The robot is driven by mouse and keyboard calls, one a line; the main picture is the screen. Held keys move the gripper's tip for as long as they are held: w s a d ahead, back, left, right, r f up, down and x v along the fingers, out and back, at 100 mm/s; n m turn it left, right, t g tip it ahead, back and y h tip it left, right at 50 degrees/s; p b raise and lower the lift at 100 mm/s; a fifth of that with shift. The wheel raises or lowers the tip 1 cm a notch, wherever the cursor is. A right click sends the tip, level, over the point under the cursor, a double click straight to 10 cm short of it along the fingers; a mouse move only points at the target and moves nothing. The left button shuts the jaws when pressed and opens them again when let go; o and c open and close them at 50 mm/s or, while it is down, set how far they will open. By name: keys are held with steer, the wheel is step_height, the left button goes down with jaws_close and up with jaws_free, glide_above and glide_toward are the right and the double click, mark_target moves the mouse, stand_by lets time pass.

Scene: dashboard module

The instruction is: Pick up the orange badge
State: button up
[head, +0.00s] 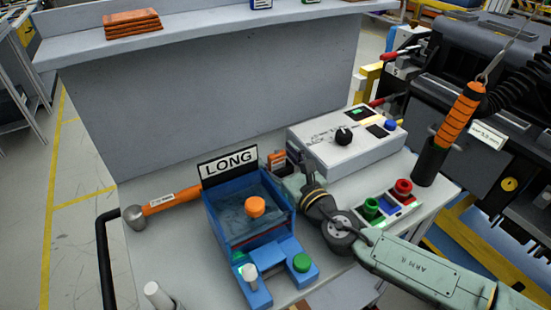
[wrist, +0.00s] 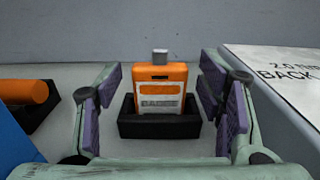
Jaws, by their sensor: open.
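The orange badge (wrist: 160,87) stands upright in a small black holder (wrist: 160,126) in the wrist view. It has a white label and a grey clip on top. In the head view the badge (head: 278,160) shows behind the blue bin, partly hidden by my arm. My gripper (wrist: 163,105) is open, with one purple-padded finger on each side of the badge. A gap shows between each finger and the badge. In the head view my gripper (head: 296,184) is beside the bin, its fingers hard to make out.
A white control box (head: 345,143) stands right of the badge. Red, green and blue parts (head: 388,204) sit at the right. A grey wall (wrist: 160,30) rises behind the badge.

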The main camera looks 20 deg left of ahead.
mark_target(278, 154)
steer(key=c, duration=1.2)
steer(key=shift+o, duration=0.2)
steer(key=shift+r, duration=0.1)
steer(key=shift+r+b, duration=0.8)
steer(key=shift+r, duration=4.1)
